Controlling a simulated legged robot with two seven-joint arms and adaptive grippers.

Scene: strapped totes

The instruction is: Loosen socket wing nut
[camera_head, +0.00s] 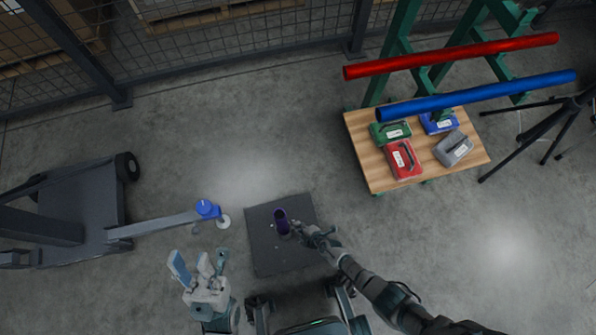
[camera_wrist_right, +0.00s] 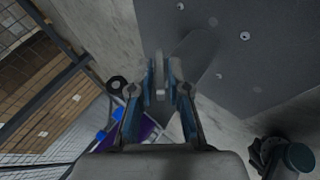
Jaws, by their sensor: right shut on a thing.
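The socket (camera_head: 282,220) is a purple upright tube on a dark square plate in the head view. A purple piece (camera_wrist_right: 147,130) also shows behind my gripper's left finger in the right wrist view. My right gripper (camera_head: 303,230) reaches the socket's side from the right. In the right wrist view its fingers (camera_wrist_right: 160,78) are closed on a thin grey piece, which looks like the wing nut (camera_wrist_right: 160,80); its shape is mostly hidden by the fingers. My left gripper (camera_head: 200,265) is raised left of the plate, with its fingers spread and nothing visible between them.
The dark plate (camera_head: 262,255) lies on the concrete floor. A wooden table (camera_head: 377,172) holds several coloured cases. Red (camera_head: 450,55) and blue (camera_head: 480,96) bars overhang it.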

